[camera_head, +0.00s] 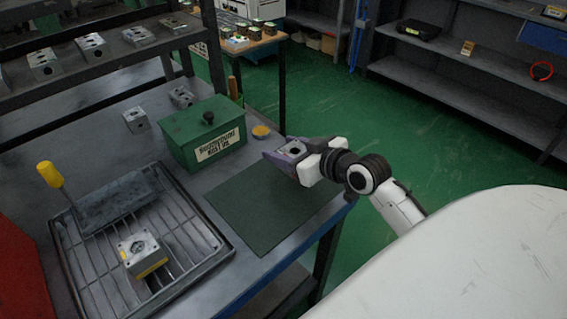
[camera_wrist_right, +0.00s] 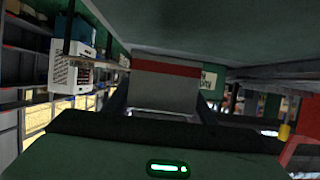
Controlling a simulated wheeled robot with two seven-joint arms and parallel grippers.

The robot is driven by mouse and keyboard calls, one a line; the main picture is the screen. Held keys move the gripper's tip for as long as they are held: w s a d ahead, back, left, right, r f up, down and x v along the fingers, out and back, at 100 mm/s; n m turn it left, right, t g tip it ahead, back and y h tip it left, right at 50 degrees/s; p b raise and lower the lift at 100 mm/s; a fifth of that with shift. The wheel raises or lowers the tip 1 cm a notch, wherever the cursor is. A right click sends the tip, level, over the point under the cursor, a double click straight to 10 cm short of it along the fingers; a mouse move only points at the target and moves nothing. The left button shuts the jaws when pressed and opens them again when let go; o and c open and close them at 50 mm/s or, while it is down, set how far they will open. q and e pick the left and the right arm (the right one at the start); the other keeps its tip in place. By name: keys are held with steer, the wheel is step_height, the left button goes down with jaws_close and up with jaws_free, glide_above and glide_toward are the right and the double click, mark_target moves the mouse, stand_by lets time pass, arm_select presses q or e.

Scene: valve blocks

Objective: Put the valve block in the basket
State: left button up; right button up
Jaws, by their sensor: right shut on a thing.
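My right gripper (camera_head: 283,157) is at the right edge of the workbench, raised near the green mat. It is shut on a grey valve block (camera_head: 294,149) with a dark round hole; the fingers partly hide it. In the right wrist view a grey block face (camera_wrist_right: 165,92) fills the space between the two fingers. A wire basket (camera_head: 213,262), shallow and tray-like, lies at the left of the bench. Another valve block (camera_head: 140,247), with a yellow side, sits in it. My left gripper is not in view.
A green metal box (camera_head: 190,138) with a black knob stands behind the green mat (camera_head: 255,215), which is bare. A yellow-handled tool (camera_head: 49,174) stands at the basket's back left. Several valve blocks are on the bench and shelf (camera_head: 115,62). A red thing (camera_head: 22,265) is at far left.

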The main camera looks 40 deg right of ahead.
steer(key=shift+f, duration=1.75)
steer(key=shift+f+b, duration=0.2)
steer(key=shift+b, duration=0.1)
steer(key=o, duration=1.4)
